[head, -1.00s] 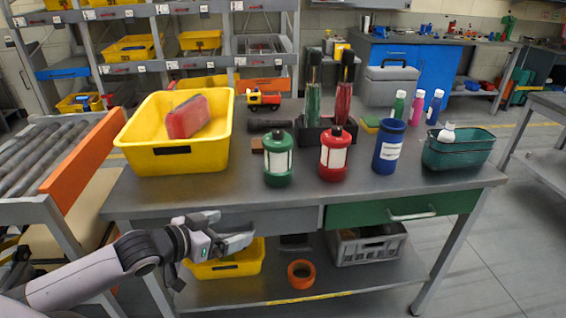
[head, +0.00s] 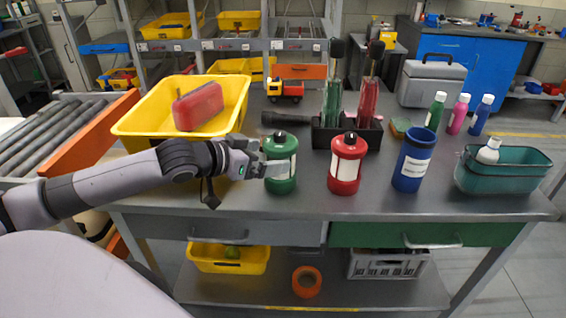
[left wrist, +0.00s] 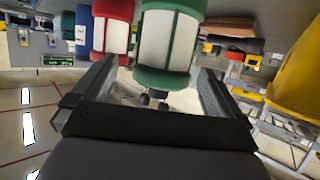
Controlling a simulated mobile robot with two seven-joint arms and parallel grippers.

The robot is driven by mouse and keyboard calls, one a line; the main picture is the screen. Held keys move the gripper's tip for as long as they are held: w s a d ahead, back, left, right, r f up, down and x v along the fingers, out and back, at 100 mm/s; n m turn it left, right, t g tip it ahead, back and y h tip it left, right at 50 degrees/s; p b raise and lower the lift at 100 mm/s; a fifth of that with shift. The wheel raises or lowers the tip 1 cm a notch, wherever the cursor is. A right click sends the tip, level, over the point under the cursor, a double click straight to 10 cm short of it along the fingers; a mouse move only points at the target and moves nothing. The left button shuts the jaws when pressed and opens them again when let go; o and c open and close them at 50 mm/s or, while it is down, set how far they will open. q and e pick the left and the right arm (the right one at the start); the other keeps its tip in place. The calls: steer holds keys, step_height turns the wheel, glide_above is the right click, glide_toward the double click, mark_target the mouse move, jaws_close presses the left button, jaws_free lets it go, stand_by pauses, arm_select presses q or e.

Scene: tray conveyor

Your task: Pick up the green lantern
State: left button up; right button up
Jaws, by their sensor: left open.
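The green lantern (head: 281,163) stands upright on the workbench (head: 330,200), with a pale panel in its side. My left gripper (head: 270,165) is at its left side in the head view, with the jaws open. In the left wrist view the green lantern (left wrist: 168,45) shows upside down between the two spread fingers of my left gripper (left wrist: 155,85). I cannot tell whether either finger touches it. A red lantern (head: 345,165) stands just to its right, and also shows in the left wrist view (left wrist: 110,28). My right gripper is not in view.
A yellow bin (head: 150,130) holding a red case (head: 198,106) stands left, behind my left arm. A blue canister (head: 413,160) and a teal basket (head: 505,175) are to the right.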

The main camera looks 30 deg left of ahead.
arm_select(q)
steer(key=shift+a+x, duration=0.15)
steer(key=shift+x, duration=0.9)
steer(key=shift+a+x, duration=0.2)
steer(key=shift+x, duration=0.9)
steer(key=shift+f+x, duration=0.2)
steer(key=shift+x, duration=0.75)
steer(key=shift+s, duration=0.15)
steer(key=shift+c, duration=0.3)
steer(key=c, duration=1)
steer(key=shift+r, duration=0.1)
steer(key=shift+c, duration=0.9)
steer(key=shift+r, duration=0.1)
